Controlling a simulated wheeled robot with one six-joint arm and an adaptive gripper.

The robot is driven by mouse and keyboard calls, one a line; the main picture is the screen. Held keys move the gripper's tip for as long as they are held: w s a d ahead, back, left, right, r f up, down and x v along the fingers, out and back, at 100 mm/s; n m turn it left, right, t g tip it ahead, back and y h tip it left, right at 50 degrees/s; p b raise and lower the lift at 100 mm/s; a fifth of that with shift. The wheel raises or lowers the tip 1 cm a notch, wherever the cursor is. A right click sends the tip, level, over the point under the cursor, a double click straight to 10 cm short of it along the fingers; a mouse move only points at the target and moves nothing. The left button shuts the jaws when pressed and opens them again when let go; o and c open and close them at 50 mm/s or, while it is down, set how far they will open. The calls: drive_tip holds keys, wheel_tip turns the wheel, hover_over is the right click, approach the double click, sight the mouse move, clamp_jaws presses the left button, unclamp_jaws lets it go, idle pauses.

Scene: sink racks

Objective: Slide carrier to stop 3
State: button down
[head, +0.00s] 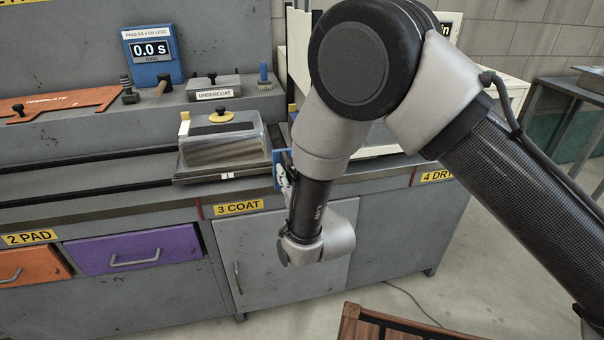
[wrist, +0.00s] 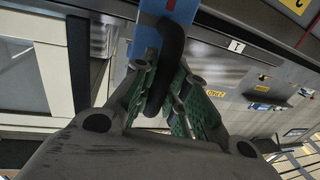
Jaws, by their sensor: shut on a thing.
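The carrier is a low dark tray (head: 200,178) with a clear-walled box (head: 262,140) on it, on the rail of the grey bench. The white tag (head: 228,176) on its front edge is above and slightly left of the middle of the yellow "3 COAT" label (head: 238,207). A blue plate (head: 279,172) stands at the carrier's right end. My gripper (wrist: 165,95) is shut on the black handle (wrist: 172,45) of this blue plate, its green pads either side. In the head view my wrist hides most of the fingers.
The "2 PAD" label (head: 29,238) is to the left and the "4 DRY" label (head: 437,176) to the right. A timer (head: 151,50) reading 0.0 s and an "UNDERCOAT" block (head: 214,90) stand on the back ledge. The rail (head: 90,175) left of the carrier is clear.

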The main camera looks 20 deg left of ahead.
drive_tip(key=s+a, duration=0.6)
drive_tip(key=a, duration=0.5)
drive_tip(key=s+a, duration=0.7)
drive_tip(key=a, duration=0.4)
drive_tip(key=shift+s, duration=0.2)
drive_tip(key=c, duration=1.4)
unclamp_jaws()
drive_tip(key=shift+d, duration=0.1)
drive_tip(key=v, duration=1.2)
